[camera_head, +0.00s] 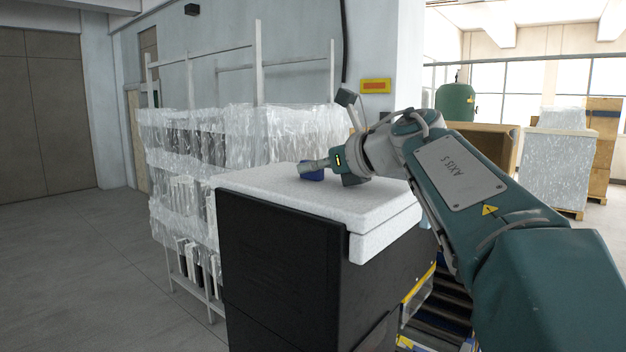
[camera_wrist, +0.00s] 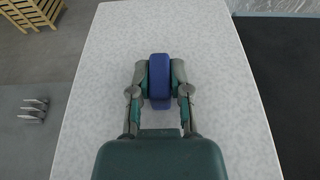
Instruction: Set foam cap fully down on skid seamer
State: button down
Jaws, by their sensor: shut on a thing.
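The foam cap (camera_head: 290,194) is a white speckled slab lying over the top of the black skid seamer (camera_head: 275,265). A lower white foam edge hangs down at the right corner, with a thin dark line under the slab above it. I cannot tell whether the cap is fully seated all round. My gripper (camera_head: 318,168) is low over the cap's top, its fingers shut on a blue grip block (camera_head: 311,175). In the wrist view my gripper (camera_wrist: 160,84) pinches the blue block (camera_wrist: 160,67) from both sides, around the middle of the cap (camera_wrist: 110,60).
A rack of plastic-wrapped goods (camera_head: 195,150) stands close behind and left of the seamer. A yellow-edged roller conveyor (camera_head: 440,310) is at lower right. Wooden crates (camera_head: 490,145), a wrapped load (camera_head: 555,165) and a green tank (camera_head: 455,103) stand farther right. The floor at left is open.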

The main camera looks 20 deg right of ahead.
aim_at(374, 192)
jog(key=shift+s+f, duration=0.15)
jog(key=shift+f, duration=1)
jog(key=c, duration=0.6)
grip_release()
jog(key=v, duration=1.2)
